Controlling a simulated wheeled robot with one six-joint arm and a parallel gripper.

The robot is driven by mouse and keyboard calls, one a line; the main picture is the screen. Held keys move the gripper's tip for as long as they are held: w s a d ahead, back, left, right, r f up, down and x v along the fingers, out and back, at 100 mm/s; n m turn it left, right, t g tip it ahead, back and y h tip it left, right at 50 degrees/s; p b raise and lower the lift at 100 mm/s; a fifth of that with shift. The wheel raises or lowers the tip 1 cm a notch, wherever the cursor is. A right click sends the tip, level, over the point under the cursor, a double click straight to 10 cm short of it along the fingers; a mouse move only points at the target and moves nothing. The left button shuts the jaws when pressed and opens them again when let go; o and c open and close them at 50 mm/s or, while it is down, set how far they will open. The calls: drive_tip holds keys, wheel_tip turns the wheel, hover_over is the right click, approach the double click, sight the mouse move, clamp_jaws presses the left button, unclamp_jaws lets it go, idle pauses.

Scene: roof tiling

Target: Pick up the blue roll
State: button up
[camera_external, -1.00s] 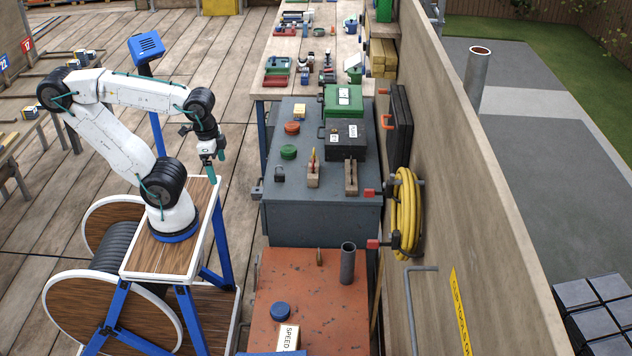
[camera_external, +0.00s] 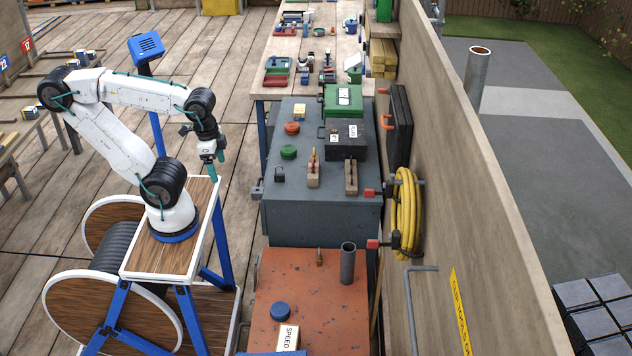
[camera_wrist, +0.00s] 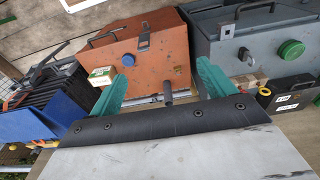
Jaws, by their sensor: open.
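The blue roll (camera_external: 280,311) is a short round blue piece lying on the orange-red box top (camera_external: 315,295), near its left side. In the wrist view the blue roll (camera_wrist: 128,60) shows on the orange box, up and left of the gap between my fingers. My gripper (camera_external: 214,160) is above my cart's right edge, left of the grey box and well apart from the roll. In the wrist view my gripper (camera_wrist: 163,88) has its two teal fingers spread wide with nothing held between them.
A white SPEED box (camera_external: 288,338) stands close to the roll, and a grey upright tube (camera_external: 347,263) and a padlock (camera_external: 319,257) are farther back. The grey box (camera_external: 325,215) bears a green roll (camera_external: 288,152) and an orange roll (camera_external: 292,128). A wall (camera_external: 450,190) runs along the right.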

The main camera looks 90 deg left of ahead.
drive_tip(key=w+a+f+m+g+y, duration=0.2)
drive_tip(key=w+f+m+y, duration=0.5)
drive_tip(key=w+f+y, duration=0.1)
drive_tip(key=m+t+y, duration=0.1)
drive_tip(key=m+t, duration=1.1)
drive_tip(key=m, duration=0.7)
hover_over(286, 309)
drive_tip(key=s+a, duration=0.2)
drive_tip(key=a, duration=0.4)
wheel_tip(286, 309, down, 20)
drive_tip(key=s+d+f+m+h, duration=0.1)
drive_tip(key=d+f+m+h, duration=0.1)
drive_tip(key=f, duration=0.2)
drive_tip(key=s+d+f+m+t+h, duration=0.1)
drive_tip(key=s+d+f+m+h, duration=0.1)
drive_tip(key=f, duration=0.3)
drive_tip(key=s+d+f+m+t+h, duration=0.1)
drive_tip(key=s+d+f+m+h, duration=0.1)
drive_tip(key=f+m, duration=0.1)
drive_tip(key=shift+d+f+m, duration=0.4)
drive_tip(key=shift+f, duration=0.4)
drive_tip(key=shift+x, duration=3.75)
drive_tip(key=c, duration=1.1)
